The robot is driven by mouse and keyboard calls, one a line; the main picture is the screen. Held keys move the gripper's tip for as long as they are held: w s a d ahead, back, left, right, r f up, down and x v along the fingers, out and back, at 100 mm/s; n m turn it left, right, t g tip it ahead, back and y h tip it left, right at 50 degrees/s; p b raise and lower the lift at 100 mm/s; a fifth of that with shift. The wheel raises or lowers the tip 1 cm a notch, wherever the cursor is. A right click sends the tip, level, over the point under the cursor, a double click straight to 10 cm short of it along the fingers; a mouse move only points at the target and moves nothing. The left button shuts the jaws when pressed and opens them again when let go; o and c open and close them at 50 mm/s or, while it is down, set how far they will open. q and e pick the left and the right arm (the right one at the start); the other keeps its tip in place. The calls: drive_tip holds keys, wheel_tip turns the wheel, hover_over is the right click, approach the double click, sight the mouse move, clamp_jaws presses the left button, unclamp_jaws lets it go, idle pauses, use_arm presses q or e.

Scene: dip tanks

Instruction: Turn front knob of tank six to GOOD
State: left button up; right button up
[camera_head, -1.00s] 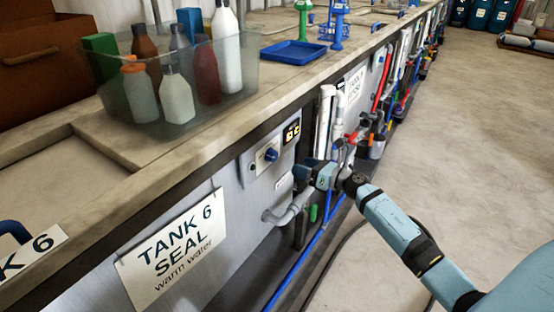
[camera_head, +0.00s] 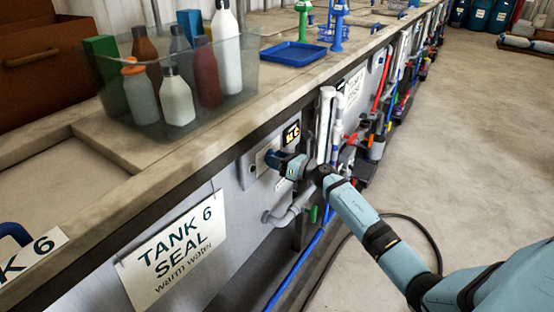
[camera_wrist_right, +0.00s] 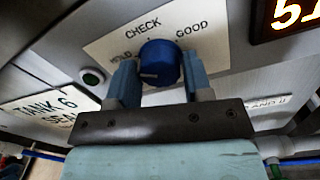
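The blue front knob (camera_wrist_right: 160,63) sits on a pale label plate (camera_wrist_right: 105,50) marked HOLD, CHECK and GOOD, with GOOD at the right. In the head view the knob (camera_head: 271,157) shows at the tip of my right gripper (camera_head: 285,165), on the front panel beside the TANK 6 SEAL sign (camera_head: 175,250). In the wrist view the fingers of my right gripper (camera_wrist_right: 160,78) stand on either side of the knob, close to it. I cannot tell whether they touch it. The knob's pointer direction is unclear. My left gripper is out of view.
A bin of bottles (camera_head: 235,75) and a blue tray (camera_head: 293,53) stand on the counter. The floor (camera_head: 480,130) at the right is mostly clear.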

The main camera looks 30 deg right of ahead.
drive_tip(key=c, duration=0.4)
drive_tip(key=shift+c, duration=0.2)
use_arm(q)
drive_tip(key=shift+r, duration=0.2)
use_arm(e)
drive_tip(key=shift+m, duration=0.3)
use_arm(q)
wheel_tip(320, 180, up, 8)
drive_tip(key=p, duration=1.1)
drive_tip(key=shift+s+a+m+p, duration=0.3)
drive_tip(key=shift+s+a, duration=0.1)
use_arm(e)
drive_tip(key=shift+m+t+h, duration=0.4)
drive_tip(key=shift+m, duration=11.5)
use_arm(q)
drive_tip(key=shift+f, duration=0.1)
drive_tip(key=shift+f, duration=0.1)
